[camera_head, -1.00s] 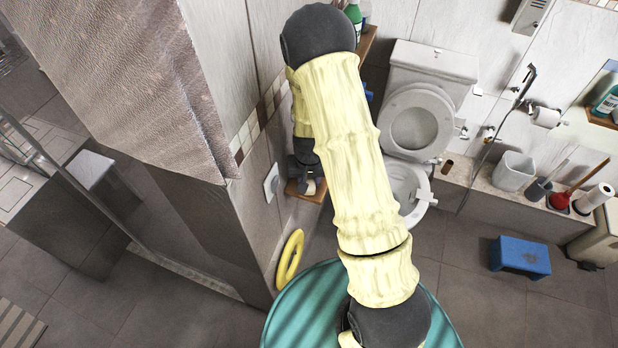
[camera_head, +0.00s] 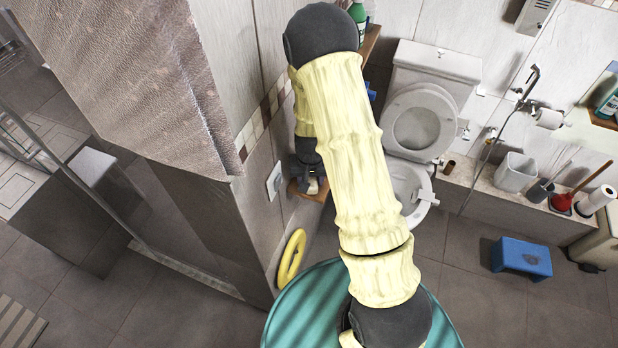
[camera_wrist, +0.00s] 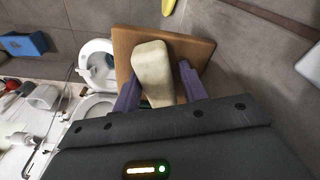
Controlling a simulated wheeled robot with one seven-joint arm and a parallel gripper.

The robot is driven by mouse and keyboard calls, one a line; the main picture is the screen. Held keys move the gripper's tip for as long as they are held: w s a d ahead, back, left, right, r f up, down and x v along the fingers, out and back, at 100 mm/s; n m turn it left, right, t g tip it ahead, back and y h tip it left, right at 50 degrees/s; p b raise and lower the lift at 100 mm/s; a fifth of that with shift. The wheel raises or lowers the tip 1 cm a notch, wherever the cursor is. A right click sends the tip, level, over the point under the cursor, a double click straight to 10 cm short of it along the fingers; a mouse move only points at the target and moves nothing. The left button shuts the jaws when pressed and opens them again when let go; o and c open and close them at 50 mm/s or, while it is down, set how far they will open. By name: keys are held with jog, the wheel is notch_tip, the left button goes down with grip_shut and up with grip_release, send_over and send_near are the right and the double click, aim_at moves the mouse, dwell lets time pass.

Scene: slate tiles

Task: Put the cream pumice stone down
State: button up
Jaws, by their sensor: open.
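The cream pumice stone (camera_wrist: 153,72) rests on a square brown wooden shelf (camera_wrist: 199,50) in the wrist view, and part of it overhangs toward the gripper body or is hidden by it. My gripper (camera_wrist: 158,78) is open, with one finger on each side of the stone. A gap shows beside the right finger; the left finger is close to the stone, and I cannot tell whether it touches. In the head view my gripper (camera_head: 307,172) is at the small shelf (camera_head: 318,195) on the tiled wall, and the stone (camera_head: 313,186) is a small pale patch below it.
A toilet (camera_head: 424,120) stands just right of the shelf. A yellow ring (camera_head: 291,257) is on the wall below. A second wooden shelf with a green bottle (camera_head: 357,15) is higher up. A blue stool (camera_head: 521,258) stands on the floor at right.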

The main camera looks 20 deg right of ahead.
aim_at(312, 184)
jog(key=shift+s+d+r, duration=0.15)
jog(key=shift+s+d, duration=0.05)
jog(key=shift+d, duration=0.15)
notch_tip(312, 184, up, 12)
jog(key=s+b, duration=0.1)
jog(key=shift+a+b, duration=0.3)
jog(key=shift+b, duration=0.1)
jog(key=shift+s, duration=0.1)
jog(key=s+r+n, duration=0.1)
jog(key=s+r, duration=0.2)
jog(key=s, duration=0.3)
jog(key=s+r+n+t, duration=0.1)
jog(key=s+r, duration=0.3)
jog(key=s, duration=0.3)
jog(key=shift+d+n, duration=0.2)
jog(key=shift+n, duration=0.1)
jog(key=shift+w, duration=0.1)
